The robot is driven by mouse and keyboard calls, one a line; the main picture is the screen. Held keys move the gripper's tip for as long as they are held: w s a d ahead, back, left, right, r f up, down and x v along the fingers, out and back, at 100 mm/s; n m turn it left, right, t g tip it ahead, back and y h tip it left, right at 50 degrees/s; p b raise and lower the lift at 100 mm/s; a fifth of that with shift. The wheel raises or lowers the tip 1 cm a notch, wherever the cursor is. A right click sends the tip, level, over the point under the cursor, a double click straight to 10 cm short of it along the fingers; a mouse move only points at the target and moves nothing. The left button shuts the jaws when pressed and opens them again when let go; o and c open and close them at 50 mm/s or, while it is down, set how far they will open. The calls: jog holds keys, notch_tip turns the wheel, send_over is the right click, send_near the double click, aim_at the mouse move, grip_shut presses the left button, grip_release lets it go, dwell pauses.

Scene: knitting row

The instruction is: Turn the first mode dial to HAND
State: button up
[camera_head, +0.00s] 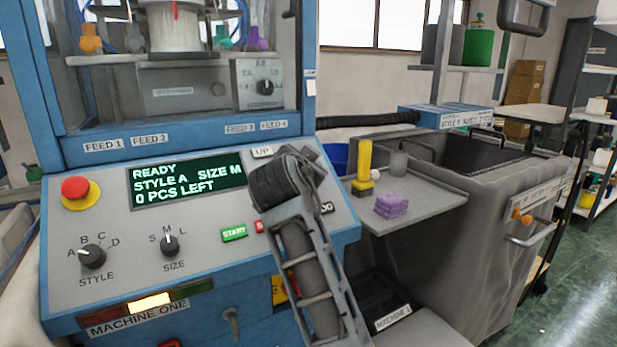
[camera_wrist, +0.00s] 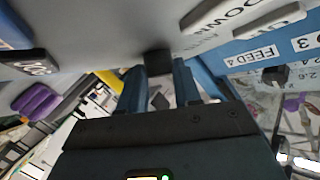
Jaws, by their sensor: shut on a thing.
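Machine one's panel (camera_head: 205,213) slopes across the left and middle of the head view. In the wrist view a dark knob (camera_wrist: 158,61), apparently the first mode dial, stands on the grey panel. My gripper (camera_wrist: 160,82) has its blue fingers on either side of it and is shut on it. In the head view my dark wrist hides the fingertips and dial. The dial's pointer and the HAND mark cannot be read. The display (camera_head: 187,186) reads READY, STYLE A, SIZE M, 0 PCS LEFT.
The style dial (camera_head: 92,256), size dial (camera_head: 169,244) and red stop button (camera_head: 76,188) are left of my arm. The green START button (camera_head: 234,233) is close to it. A side shelf (camera_head: 425,200) holds a purple folded stack (camera_head: 391,205) and a yellow object (camera_head: 364,170).

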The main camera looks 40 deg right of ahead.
jog(key=shift+w+a+m+g+b, duration=0.15)
jog(key=shift+m+g+b, duration=0.5)
jog(key=shift+m+g, duration=0.75)
jog(key=shift+m, duration=0.4)
jog(key=o, duration=1.1)
jog(key=shift+c, duration=0.2)
jog(key=shift+r, duration=0.1)
jog(key=v, duration=0.7)
jog(key=shift+a, duration=0.3)
